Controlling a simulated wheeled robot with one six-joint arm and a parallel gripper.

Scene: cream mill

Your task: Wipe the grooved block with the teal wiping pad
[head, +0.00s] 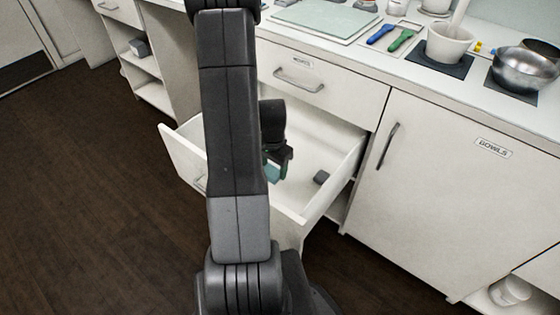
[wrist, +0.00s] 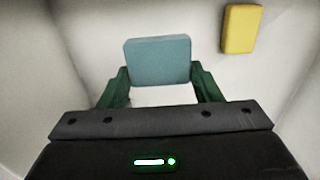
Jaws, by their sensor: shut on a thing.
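The teal wiping pad (wrist: 158,60) is between the green fingers of my gripper (wrist: 160,80) in the wrist view. My gripper is shut on it. In the head view my gripper (head: 279,165) is low inside an open drawer, and a bit of the teal pad (head: 272,173) shows beside my arm. I cannot tell whether the pad touches the drawer floor. I cannot make out the grooved block in either view.
The open drawer (head: 343,178) has walls around my gripper. A grey item (head: 321,177) lies in it; a yellow pad (wrist: 240,28) shows in the wrist view. The counter above holds a pale green board (head: 318,20), a mortar (head: 448,45) and a metal bowl (head: 522,70).

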